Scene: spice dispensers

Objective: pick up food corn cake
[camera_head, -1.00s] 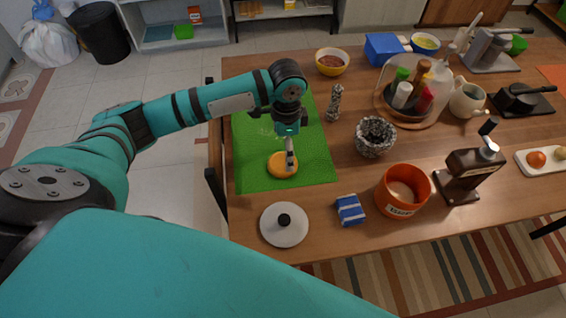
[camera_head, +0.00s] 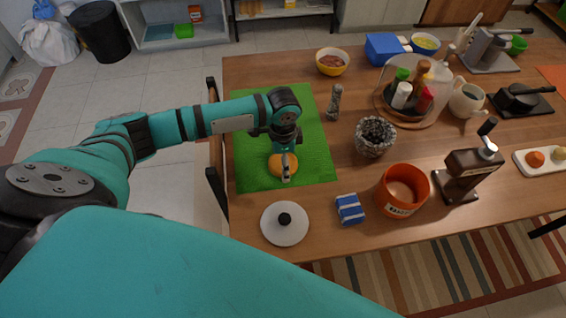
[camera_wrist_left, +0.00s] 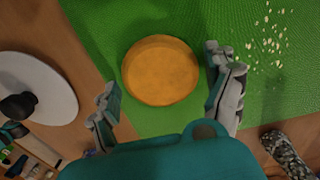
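The corn cake is a round, flat orange-yellow disc (camera_head: 276,164) lying on the green mat (camera_head: 310,160) on the table. In the left wrist view the corn cake (camera_wrist_left: 161,71) lies ahead of and partly between the fingers. My left gripper (camera_head: 285,177) is over the cake in the head view and hides part of it. In the left wrist view my left gripper (camera_wrist_left: 168,95) has its fingers wide apart, one on each side, with nothing held. My right gripper is not in view.
A white lid with a black knob (camera_head: 285,224), a blue packet (camera_head: 350,209) and an orange pot (camera_head: 403,190) stand near the front edge. A speckled grinder (camera_head: 334,103) and a dark speckled bowl (camera_head: 375,137) stand right of the mat. Crumbs (camera_wrist_left: 269,38) lie on the mat.

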